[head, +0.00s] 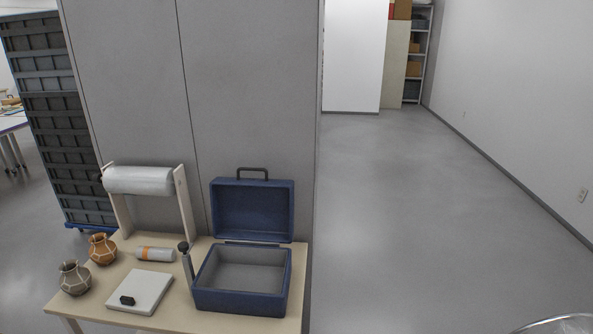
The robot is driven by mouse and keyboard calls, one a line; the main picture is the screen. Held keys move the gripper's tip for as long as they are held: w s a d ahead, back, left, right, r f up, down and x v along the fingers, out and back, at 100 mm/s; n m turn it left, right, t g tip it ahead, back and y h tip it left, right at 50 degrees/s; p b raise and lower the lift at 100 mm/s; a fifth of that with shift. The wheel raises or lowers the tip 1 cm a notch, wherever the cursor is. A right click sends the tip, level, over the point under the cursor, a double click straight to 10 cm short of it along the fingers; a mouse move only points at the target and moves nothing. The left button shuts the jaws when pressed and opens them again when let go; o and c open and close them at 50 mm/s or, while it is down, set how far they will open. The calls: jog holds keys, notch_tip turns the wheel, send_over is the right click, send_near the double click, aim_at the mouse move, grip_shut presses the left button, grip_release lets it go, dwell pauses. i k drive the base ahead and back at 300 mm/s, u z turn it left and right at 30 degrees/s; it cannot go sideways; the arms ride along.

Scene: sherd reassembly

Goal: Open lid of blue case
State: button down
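The blue case (240,300) stands on the right part of a pale table. Its lid (254,210) stands raised at the back, nearly upright, with a dark handle (252,171) at its top edge. The inside of the case is grey, and the part I can see looks empty. My gripper does not show in the head view. A curved, shiny edge at the bottom right corner is too cut off to identify.
The table (180,319) also bears two jars (75,278), (103,248), a white block (141,291) with a small black item, a silver roll (155,254) and a dark-topped post (186,262). A roll stand (140,180) is behind.

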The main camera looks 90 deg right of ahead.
aim_at(251, 209)
jog(key=k, duration=0.85)
jog(key=z, duration=1.3)
jog(key=i, duration=0.5)
